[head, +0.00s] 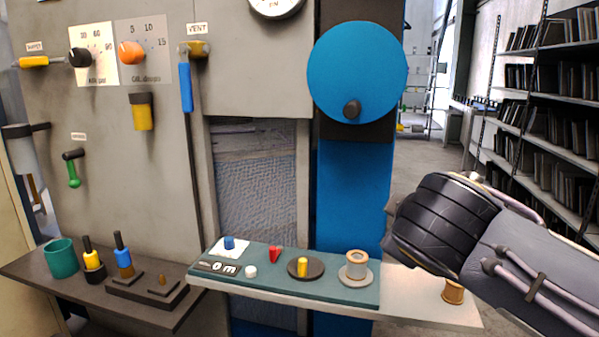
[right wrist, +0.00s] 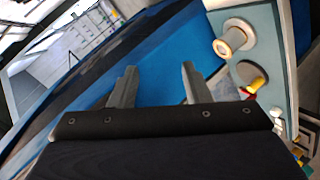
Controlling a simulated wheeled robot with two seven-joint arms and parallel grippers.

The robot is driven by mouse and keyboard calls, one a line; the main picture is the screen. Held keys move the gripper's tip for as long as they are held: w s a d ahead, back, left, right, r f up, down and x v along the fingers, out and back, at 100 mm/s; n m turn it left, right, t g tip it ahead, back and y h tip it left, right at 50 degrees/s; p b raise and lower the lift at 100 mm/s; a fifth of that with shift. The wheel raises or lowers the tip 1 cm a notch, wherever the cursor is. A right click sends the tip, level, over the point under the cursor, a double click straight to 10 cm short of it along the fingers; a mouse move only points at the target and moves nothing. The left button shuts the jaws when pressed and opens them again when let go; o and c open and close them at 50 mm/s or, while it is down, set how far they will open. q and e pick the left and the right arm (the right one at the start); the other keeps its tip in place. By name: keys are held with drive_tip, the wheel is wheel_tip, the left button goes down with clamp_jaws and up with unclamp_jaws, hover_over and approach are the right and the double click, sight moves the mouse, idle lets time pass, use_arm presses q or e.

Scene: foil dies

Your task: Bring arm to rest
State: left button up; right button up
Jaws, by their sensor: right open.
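My right arm (head: 520,255) comes in from the right in the head view. Its dark wrist is raised over the right end of the shelf, beside the blue column, and its fingers are hidden there. In the right wrist view my right gripper (right wrist: 157,80) shows two grey fingers set apart with nothing between them. The blue column face lies beyond the fingers. My left gripper is not in view.
A shelf with a teal mat (head: 330,285) holds a spool on a saucer (head: 356,265), a dark disc with a yellow piece, a red piece and a white piece. A wooden spool (head: 453,291) stands under my right arm. A blue wheel (head: 355,70) with a dark knob is above.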

drive_tip(key=s+d+f+m+g+y, duration=0.2)
drive_tip(key=s+d+f+g, duration=0.3)
drive_tip(key=f, duration=0.6)
drive_tip(key=s+a+f+m+g+y, duration=0.2)
drive_tip(key=s+f+m+y, duration=0.45)
drive_tip(key=s+f, duration=1)
wheel_tip(320, 180, up, 16)
drive_tip(key=m+h+p, duration=0.1)
drive_tip(key=m+p, duration=0.1)
drive_tip(key=p, duration=1.5)
drive_tip(key=shift+a, duration=0.2)
